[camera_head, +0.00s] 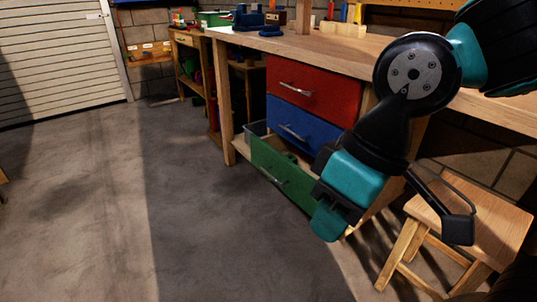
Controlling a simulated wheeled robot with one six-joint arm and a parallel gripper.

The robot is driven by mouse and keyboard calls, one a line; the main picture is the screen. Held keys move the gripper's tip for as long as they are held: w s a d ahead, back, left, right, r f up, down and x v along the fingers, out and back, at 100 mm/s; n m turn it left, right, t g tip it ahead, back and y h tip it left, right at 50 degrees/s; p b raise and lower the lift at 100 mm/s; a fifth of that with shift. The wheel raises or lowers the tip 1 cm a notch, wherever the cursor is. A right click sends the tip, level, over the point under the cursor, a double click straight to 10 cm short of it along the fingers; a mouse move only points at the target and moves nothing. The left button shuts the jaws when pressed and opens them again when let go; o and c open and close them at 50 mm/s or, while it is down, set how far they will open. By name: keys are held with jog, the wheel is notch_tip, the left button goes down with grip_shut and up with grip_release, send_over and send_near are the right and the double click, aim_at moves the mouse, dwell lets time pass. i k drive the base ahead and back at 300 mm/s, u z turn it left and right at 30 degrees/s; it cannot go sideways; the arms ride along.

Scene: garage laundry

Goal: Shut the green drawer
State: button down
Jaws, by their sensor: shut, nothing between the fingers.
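The green drawer (283,178) is the lowest of three drawers under the wooden workbench (308,47). It stands pulled out, its front ahead of the drawers above, with its open top showing. A red drawer (314,88) and a blue drawer (303,126) above it look shut. My gripper (327,222) is shut and empty. In the picture it lies at the right end of the green front and hides that end. I cannot tell whether it touches the drawer.
A wooden stool (482,215) stands at the right, close to my arm. The concrete floor (190,220) in front and to the left is clear. Tools and a green box (215,18) lie at the bench's far end. A white roller door (60,60) closes the back left.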

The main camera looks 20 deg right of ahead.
aim_at(267, 153)
jog(key=u, duration=0.1)
jog(key=k, duration=0.35)
jog(key=z, duration=0.6)
jog(key=i, duration=0.85)
jog(key=u, duration=0.5)
